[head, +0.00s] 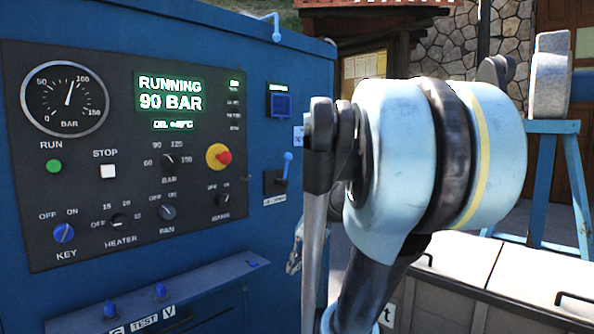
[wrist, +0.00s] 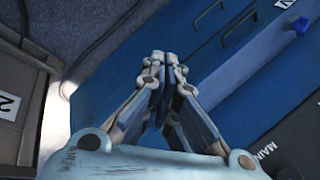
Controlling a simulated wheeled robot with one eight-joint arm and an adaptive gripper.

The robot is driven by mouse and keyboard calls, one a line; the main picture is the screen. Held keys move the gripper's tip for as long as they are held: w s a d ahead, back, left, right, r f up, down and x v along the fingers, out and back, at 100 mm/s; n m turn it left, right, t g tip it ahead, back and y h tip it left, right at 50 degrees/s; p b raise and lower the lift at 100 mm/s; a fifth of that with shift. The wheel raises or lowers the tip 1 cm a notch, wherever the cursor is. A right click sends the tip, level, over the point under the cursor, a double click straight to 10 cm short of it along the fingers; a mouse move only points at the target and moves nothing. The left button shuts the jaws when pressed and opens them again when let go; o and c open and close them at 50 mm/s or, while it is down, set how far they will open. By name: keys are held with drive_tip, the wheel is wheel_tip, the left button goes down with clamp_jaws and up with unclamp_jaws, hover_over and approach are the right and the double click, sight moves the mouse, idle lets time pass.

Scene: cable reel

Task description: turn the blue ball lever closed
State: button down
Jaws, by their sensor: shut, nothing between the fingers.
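A blue ball lever (head: 286,166) stands upright, leaning slightly right, on a small dark plate at the right edge of the blue machine's front in the head view. My gripper (head: 294,266) is partly hidden behind my arm, below the lever and apart from it. In the wrist view my gripper (wrist: 160,58) has its fingertips together and holds nothing. The ball lever cannot be made out for certain in the wrist view.
The control panel (head: 130,150) shows RUNNING 90 BAR. A ledge with small blue levers (head: 165,292) juts out below it. A wooden crate (wrist: 22,95) lies left in the wrist view. A blue trestle (head: 552,127) stands far right.

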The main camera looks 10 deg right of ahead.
drive_tip(key=w+d+r+m+t+y, duration=0.1)
drive_tip(key=w+r+m+y, duration=0.15)
drive_tip(key=w+r, duration=0.6)
drive_tip(key=w+d+r+m+t+y, duration=0.15)
drive_tip(key=w+r+y, duration=0.3)
drive_tip(key=w, duration=0.65)
drive_tip(key=w+d+r+t+y, duration=0.1)
drive_tip(key=w+d+r+y, duration=0.25)
drive_tip(key=w+d, duration=0.4)
drive_tip(key=w+d+r+t+y, duration=0.25)
drive_tip(key=w+d+r, duration=0.3)
drive_tip(key=d, duration=0.35)
drive_tip(key=w+a+r, duration=0.1)
drive_tip(key=w+a, duration=0.1)
drive_tip(key=a, duration=1)
drive_tip(key=shift+r+g, duration=0.35)
drive_tip(key=shift+g, duration=0.05)
drive_tip(key=shift+a, duration=0.2)
